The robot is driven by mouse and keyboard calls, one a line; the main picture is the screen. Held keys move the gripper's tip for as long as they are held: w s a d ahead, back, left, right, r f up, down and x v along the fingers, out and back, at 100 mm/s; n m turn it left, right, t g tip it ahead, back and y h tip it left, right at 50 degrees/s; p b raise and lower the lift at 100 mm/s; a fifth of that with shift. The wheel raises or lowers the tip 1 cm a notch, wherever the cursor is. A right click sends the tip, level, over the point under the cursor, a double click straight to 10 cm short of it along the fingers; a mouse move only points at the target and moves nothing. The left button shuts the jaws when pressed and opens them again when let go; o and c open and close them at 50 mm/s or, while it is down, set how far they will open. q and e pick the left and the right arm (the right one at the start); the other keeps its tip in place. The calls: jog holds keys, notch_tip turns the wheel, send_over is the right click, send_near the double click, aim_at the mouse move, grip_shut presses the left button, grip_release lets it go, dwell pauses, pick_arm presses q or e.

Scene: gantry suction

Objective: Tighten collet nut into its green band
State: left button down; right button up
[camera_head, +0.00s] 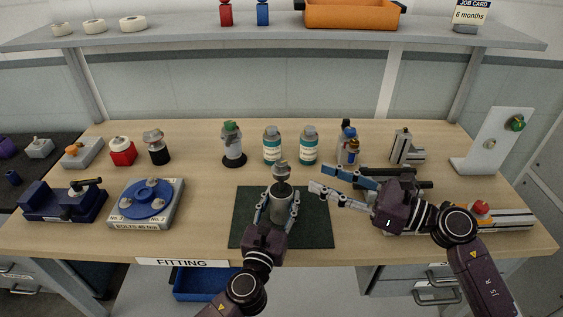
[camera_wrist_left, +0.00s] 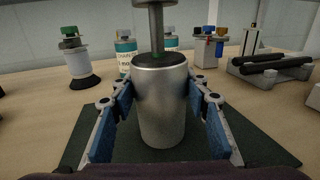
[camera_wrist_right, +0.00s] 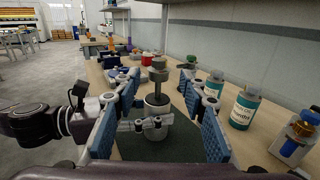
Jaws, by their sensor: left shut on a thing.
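A grey metal cylinder (camera_head: 281,203) stands upright on the dark green mat (camera_head: 318,226). My left gripper (camera_head: 278,210) is shut around its sides; the left wrist view shows the cylinder (camera_wrist_left: 160,105) between both fingers. A narrower grey stem with a wider collar, which looks like the collet nut (camera_head: 281,171), rises from its top. In the left wrist view a little green shows at the stem's foot (camera_wrist_left: 158,56). The right wrist view shows the nut (camera_wrist_right: 158,74) between and beyond the fingers of my right gripper (camera_head: 320,180), which is open, empty and right of the nut.
Two teal-labelled bottles (camera_head: 272,145) (camera_head: 308,144) and a green-capped part (camera_head: 232,145) stand behind the mat. A blue round fixture (camera_head: 146,203) is at left. Black bars on a rack (camera_head: 405,183) lie behind my right gripper. The mat's left part is clear.

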aim_at(282, 161)
jog(key=x, duration=1.1)
jog(key=shift+w+a, duration=0.1)
jog(key=shift+a, duration=0.25)
jog(key=shift+c, duration=0.7)
grip_shut()
